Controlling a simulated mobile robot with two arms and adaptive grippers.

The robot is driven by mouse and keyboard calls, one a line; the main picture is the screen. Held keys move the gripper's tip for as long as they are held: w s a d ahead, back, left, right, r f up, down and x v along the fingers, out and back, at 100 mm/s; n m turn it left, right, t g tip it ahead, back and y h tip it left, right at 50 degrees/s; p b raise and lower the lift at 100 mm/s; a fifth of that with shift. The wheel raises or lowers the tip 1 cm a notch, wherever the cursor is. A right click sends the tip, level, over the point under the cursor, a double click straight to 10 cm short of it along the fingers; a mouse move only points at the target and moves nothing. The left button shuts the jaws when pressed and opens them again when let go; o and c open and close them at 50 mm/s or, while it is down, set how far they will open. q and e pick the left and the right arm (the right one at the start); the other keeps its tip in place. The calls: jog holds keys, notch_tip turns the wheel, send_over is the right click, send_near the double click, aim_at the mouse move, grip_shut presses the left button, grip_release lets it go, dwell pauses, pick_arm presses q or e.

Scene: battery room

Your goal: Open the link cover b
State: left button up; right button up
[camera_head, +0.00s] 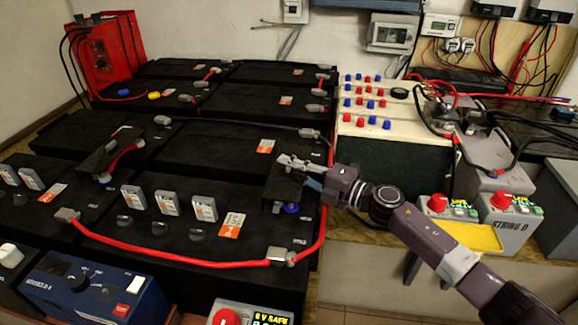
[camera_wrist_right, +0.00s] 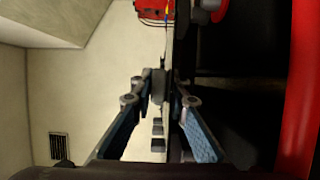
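Two black covers stand on the battery tops, and no letter is readable on either. One black cover (camera_head: 284,186) is at the right end of the front battery row, with a blue knob (camera_head: 291,208) below it. The other black cover (camera_head: 100,158) is further left, tilted up beside a short red link (camera_head: 124,158). My right gripper (camera_head: 287,162) is at the top edge of the right cover; contact is unclear. In the right wrist view its fingertips (camera_wrist_right: 160,88) are apart, with grey parts showing between them. My left gripper is not in view.
Black batteries (camera_head: 235,135) fill the bench. A long red cable (camera_head: 170,260) runs along the front, near grey terminals. A cream panel with red and blue knobs (camera_head: 372,105) stands right of the batteries. A red charger (camera_head: 108,52) is at the back left.

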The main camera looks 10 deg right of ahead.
jog(key=shift+r, duration=0.15)
grip_shut()
jog(key=shift+a, duration=0.15)
jog(key=shift+w+a+r+p, duration=0.25)
jog(key=shift+a+r+p, duration=0.2)
jog(key=shift+a, duration=0.25)
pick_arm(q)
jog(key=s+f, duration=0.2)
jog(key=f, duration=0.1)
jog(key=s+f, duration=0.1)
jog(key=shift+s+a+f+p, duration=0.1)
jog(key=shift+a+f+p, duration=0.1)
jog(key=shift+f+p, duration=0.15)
pick_arm(e)
jog(key=a, duration=0.1)
jog(key=w+a, duration=0.1)
jog(key=a, duration=0.1)
jog(key=w+a, duration=0.1)
jog(key=a, duration=0.1)
jog(key=shift+w+f, duration=0.15)
jog(key=shift+f, duration=0.2)
jog(key=o, duration=0.7)
grip_release()
jog(key=shift+o, duration=0.3)
jog(key=shift+d, duration=0.1)
